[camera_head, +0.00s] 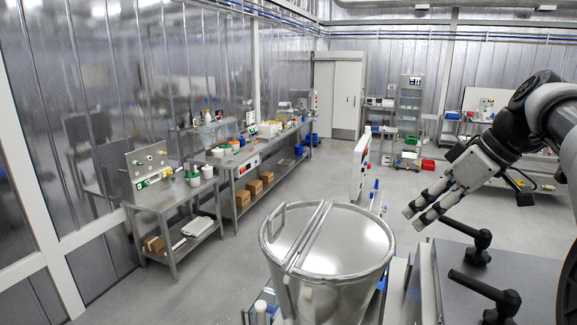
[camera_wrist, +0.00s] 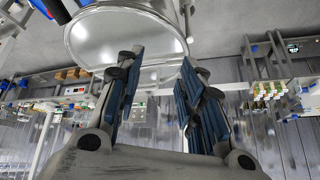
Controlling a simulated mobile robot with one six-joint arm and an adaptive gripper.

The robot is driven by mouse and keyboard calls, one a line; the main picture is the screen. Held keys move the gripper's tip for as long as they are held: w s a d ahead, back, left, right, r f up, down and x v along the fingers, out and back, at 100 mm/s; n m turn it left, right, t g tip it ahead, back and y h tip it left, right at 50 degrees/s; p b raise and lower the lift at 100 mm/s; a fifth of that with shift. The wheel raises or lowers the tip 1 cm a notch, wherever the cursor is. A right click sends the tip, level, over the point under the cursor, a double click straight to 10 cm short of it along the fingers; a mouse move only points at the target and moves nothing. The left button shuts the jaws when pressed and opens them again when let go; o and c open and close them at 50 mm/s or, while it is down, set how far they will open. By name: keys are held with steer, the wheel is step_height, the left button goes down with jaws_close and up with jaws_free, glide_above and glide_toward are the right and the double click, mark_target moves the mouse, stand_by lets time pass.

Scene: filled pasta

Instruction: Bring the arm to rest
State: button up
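My arm (camera_head: 540,110) reaches in from the right edge of the head view, bent, with its wrist pointing down and left. My gripper (camera_head: 415,218) is in free air to the right of a large lidded steel vessel. In the wrist view my gripper (camera_wrist: 161,57) shows two dark-padded fingers standing apart, with nothing between them. The steel vessel (camera_head: 330,290) has a two-part lid with a handle; its round lid also shows upside down at the top of the wrist view (camera_wrist: 105,35). No contact between gripper and vessel is visible.
Two black clamp-like handles (camera_head: 468,240) stand on a grey surface (camera_head: 525,275) below my gripper. A white upright panel (camera_head: 361,165) stands behind the vessel. Steel workbenches (camera_head: 235,158) line the left wall. The floor (camera_head: 225,270) between benches and vessel is clear.

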steer(key=s+a+f+m+h, duration=0.25)
steer(key=s+a+f, duration=0.2)
steer(key=s, duration=0.35)
steer(key=s+a+f+m+t+h, duration=0.1)
steer(key=s+a+f+m, duration=0.25)
steer(key=s+f, duration=0.4)
steer(key=s+a+f+m+h, duration=0.1)
steer(key=s+a+f+m, duration=0.2)
steer(key=s, duration=0.6)
step_height(320, 180, down, 32)
steer(key=s+n+b, duration=0.1)
steer(key=s+b, duration=0.1)
steer(key=b, duration=2.7)
steer(key=shift+s+a+r+g, duration=0.15)
steer(key=shift+a+g, duration=0.25)
steer(key=shift+a, duration=0.05)
steer(key=shift+a, duration=0.1)
